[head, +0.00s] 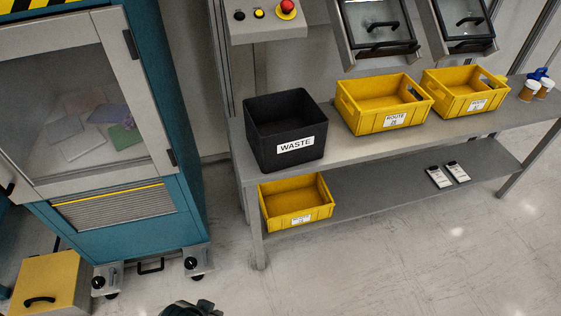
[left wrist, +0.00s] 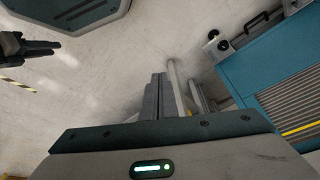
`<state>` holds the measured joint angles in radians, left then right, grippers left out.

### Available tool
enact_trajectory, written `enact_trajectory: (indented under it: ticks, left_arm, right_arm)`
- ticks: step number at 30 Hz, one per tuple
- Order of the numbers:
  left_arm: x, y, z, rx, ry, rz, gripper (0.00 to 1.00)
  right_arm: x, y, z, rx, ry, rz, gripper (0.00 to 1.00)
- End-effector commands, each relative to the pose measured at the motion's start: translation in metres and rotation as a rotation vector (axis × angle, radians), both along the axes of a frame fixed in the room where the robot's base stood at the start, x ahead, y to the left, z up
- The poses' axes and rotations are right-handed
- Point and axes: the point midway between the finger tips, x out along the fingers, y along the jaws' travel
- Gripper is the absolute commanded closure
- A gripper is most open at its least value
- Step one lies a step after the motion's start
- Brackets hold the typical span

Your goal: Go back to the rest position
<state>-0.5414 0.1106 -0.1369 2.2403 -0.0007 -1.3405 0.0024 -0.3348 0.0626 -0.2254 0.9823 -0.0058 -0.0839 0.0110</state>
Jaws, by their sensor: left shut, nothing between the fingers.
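My left gripper (left wrist: 160,80) shows in the left wrist view with its two fingers together and nothing between them. It points over bare floor, to the left of the teal cabinet's lower part. My right gripper (left wrist: 42,47) appears dark at the upper left of that view, apart from the left one and over the floor. Its fingers are too small and dark to judge. In the head view only a dark part of one of my arms shows at the bottom edge; I cannot tell which arm.
The teal cabinet (head: 190,150) stands at left, a yellow box (head: 60,275) beside its foot. A grey bench (head: 360,135) carries a black waste bin (head: 285,120), two yellow crates and small bottles (head: 528,90). A yellow crate (head: 297,220) sits below.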

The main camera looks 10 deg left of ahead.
Motion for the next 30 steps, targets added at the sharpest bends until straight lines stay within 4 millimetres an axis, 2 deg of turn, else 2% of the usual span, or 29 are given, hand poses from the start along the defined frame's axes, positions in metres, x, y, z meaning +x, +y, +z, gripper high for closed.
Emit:
enact_trajectory:
  ticks: [5, 13, 18, 24, 30]
  left_arm:
    - [0.013, -0.007, -0.051, -0.010, -0.019, -0.006, 1.00]
    - [0.020, -0.020, -0.154, -0.033, -0.075, -0.021, 1.00]
    - [0.011, -0.027, -0.212, -0.049, -0.112, -0.030, 1.00]
    - [-0.012, -0.032, -0.269, -0.066, -0.153, -0.044, 1.00]
    - [-0.033, -0.033, -0.299, -0.078, -0.185, -0.054, 1.00]
  right_arm:
    - [0.000, 0.000, 0.000, 0.000, 0.000, 0.000, 0.69]
    - [0.000, 0.000, 0.000, 0.000, -0.001, 0.000, 0.69]
    - [0.001, 0.000, 0.000, 0.000, -0.001, 0.000, 0.69]
    - [0.001, 0.000, 0.000, 0.000, -0.001, 0.000, 0.69]
    - [0.001, 0.000, 0.000, 0.000, -0.001, 0.000, 0.69]
